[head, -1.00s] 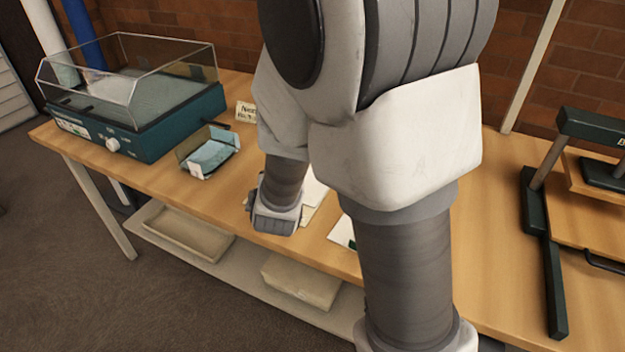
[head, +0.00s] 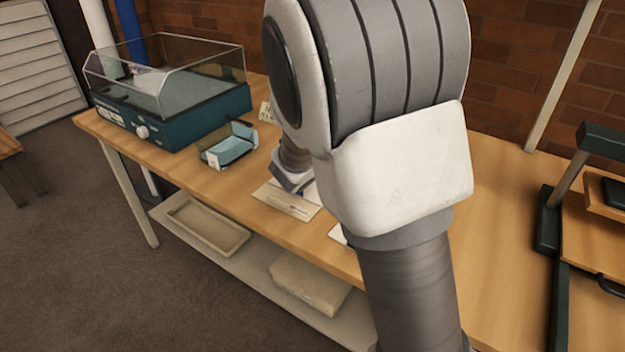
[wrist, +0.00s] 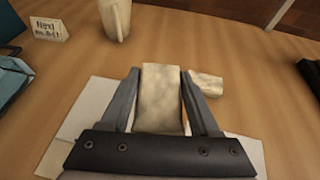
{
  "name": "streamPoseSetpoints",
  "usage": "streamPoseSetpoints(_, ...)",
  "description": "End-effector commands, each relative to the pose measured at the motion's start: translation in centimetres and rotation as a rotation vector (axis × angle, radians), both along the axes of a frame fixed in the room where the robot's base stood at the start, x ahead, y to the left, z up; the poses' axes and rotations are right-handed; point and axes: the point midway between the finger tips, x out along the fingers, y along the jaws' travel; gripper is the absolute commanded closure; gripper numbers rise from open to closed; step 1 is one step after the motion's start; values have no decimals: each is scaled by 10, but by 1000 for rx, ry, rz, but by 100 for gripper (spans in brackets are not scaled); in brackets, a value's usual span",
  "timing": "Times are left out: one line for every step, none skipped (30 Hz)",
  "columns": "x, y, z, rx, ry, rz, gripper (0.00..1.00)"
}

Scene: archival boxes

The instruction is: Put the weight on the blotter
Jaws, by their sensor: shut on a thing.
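My gripper (wrist: 161,105) is shut on a pale, mottled cream block (wrist: 160,90), which I take to be the weight, standing between the two fingers in the wrist view. Pale flat sheets (wrist: 85,115) lie on the table below and beside the gripper; I cannot tell which is the blotter, or whether the block touches them. In the head view my gripper (head: 291,180) is partly hidden by my arm, over the far side of a cream flat board (head: 285,202) with a white strip on it. The block is hidden there.
A smaller mottled piece (wrist: 207,83) lies just right of the gripper. Beyond are a cream jug-like vessel (wrist: 115,18) and a small sign (wrist: 47,29). A blue-lined tray (head: 229,146) and a teal machine with a clear cover (head: 180,122) stand left. A press (head: 550,220) stands right.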

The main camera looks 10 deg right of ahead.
Motion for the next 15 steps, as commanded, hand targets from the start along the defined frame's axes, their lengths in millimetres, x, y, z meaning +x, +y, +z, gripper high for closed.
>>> streamPoseSetpoints(7, 0, 1, -1, -5, -26, 100)
streamPoseSetpoints(10, -1, 2, -2, -6, -41, 100)
streamPoseSetpoints(14, -1, 4, -2, -5, -60, 100)
streamPoseSetpoints(16, -2, 5, -1, -5, -73, 100)
streamPoseSetpoints(19, -2, 6, -1, -5, -84, 100)
streamPoseSetpoints(21, -1, 7, -2, -4, -97, 100)
streamPoseSetpoints(23, -2, 9, -2, -4, -105, 100)
streamPoseSetpoints(25, -1, 10, -1, -4, -112, 100)
streamPoseSetpoints(26, -1, 11, -2, -4, -118, 100)
streamPoseSetpoints(27, -1, 11, -1, -3, -124, 100)
streamPoseSetpoints(28, -1, 12, -2, -2, -128, 100)
streamPoseSetpoints(30, 0, 12, -3, -2, -131, 100)
streamPoseSetpoints(31, 1, 11, -1, -2, -133, 100)
streamPoseSetpoints(34, 2, 10, -1, -1, -134, 100)
streamPoseSetpoints(37, 4, 7, -2, -1, -135, 100)
